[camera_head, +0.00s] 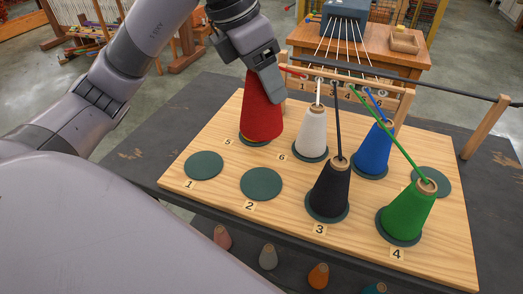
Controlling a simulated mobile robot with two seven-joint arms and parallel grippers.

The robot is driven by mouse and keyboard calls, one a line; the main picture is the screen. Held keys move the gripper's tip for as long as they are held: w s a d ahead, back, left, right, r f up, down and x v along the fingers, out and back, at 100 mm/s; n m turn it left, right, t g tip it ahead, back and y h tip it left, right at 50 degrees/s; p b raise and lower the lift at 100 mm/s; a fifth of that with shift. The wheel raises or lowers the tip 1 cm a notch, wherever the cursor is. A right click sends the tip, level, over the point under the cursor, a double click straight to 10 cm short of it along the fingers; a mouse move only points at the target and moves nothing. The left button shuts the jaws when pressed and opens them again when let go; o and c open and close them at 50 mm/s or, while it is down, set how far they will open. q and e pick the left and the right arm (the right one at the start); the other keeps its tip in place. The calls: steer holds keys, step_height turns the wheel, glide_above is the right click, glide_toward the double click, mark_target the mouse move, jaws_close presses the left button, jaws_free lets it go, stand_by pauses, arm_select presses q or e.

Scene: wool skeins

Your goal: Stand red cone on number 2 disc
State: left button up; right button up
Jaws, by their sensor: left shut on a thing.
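The red cone (262,112) is at the number 5 disc (247,141) at the back left of the wooden board (215,220). My left gripper (268,84) comes down from above and is shut on its upper part, hiding its top. The cone looks upright; I cannot tell whether its base touches the disc. My right gripper is not in view.
The number 1 disc (204,165) is bare. White (312,132), black (329,190), blue (374,150) and green (407,210) cones stand on other discs. Threads run from cones to a wooden guide rail (350,84) behind. A bare disc (432,182) lies at right.

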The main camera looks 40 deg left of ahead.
mark_target(264, 129)
arm_select(q)
step_height(264, 129, down, 11)
steer(key=shift+r+b, duration=0.2)
steer(key=shift+b, duration=0.4)
steer(key=shift+f, duration=0.45)
step_height(264, 129, down, 4)
steer(key=shift+r, duration=0.2)
steer(key=shift+f+b, duration=0.2)
steer(key=shift+b, duration=0.15)
steer(key=o, duration=1.5)
steer(key=shift+o, duration=0.2)
